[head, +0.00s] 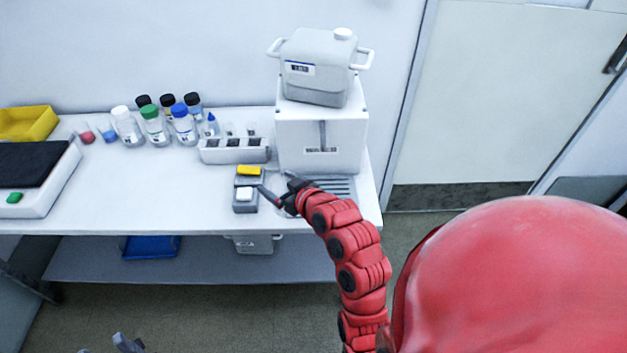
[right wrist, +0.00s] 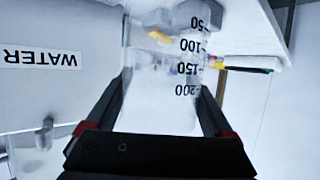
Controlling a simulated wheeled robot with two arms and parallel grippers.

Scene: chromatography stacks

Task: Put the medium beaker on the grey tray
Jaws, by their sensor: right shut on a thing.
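The medium beaker (right wrist: 150,95) is clear, with black marks from 50 to 200. In the right wrist view it stands between the two fingers of my right gripper (head: 280,196), which is shut on it. That view is upside down. In the head view the beaker is hard to make out at the gripper. A grey slatted tray (head: 342,186) lies in front of the white box, just right of the gripper. I cannot tell whether the beaker touches anything below. Grey tips at the bottom left edge may be my left gripper (head: 124,343); its jaws are unclear.
A white box (head: 300,150) bears a grey-white canister (head: 318,72). Two small grey holders (head: 246,206), with a yellow and a white piece, sit left of the gripper. A white rack (head: 234,157) and several bottles stand behind. The table's left middle is clear.

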